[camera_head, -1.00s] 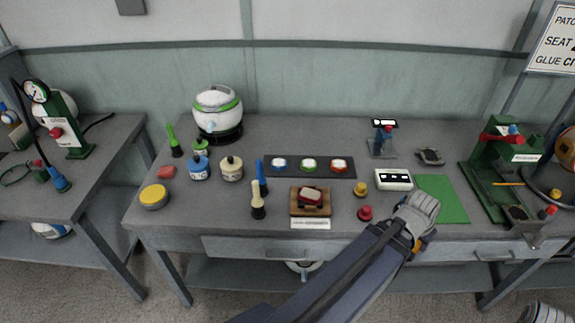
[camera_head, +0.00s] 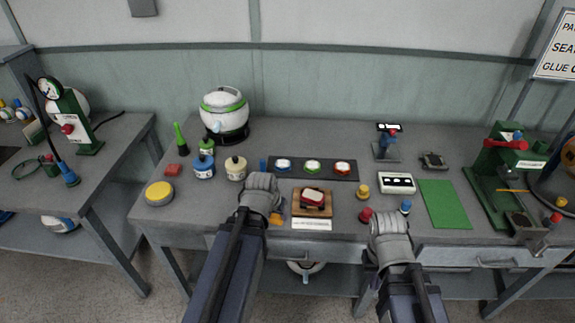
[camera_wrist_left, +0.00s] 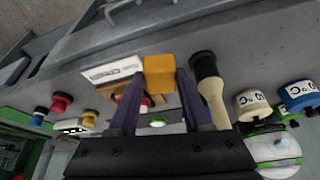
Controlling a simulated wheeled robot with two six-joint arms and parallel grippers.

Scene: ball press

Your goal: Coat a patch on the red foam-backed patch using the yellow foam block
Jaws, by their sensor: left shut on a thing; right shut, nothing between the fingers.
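The yellow foam block (camera_head: 275,218) is between the fingers of my left gripper (camera_head: 270,208); it also shows in the left wrist view (camera_wrist_left: 160,73). My left gripper is just left of the wooden stand (camera_head: 325,208). The red foam-backed patch (camera_head: 312,196), with a pale top, lies on that stand; in the left wrist view it is partly hidden behind a finger. The block looks apart from the patch.
A dark tray (camera_head: 345,170) with blue, green and red-rimmed dishes lies behind the stand. Blue (camera_head: 204,168) and cream (camera_head: 236,169) pots stand to the left. A cream-handled brush (camera_wrist_left: 212,95) stands close to my left gripper. A green mat (camera_head: 443,204) lies right.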

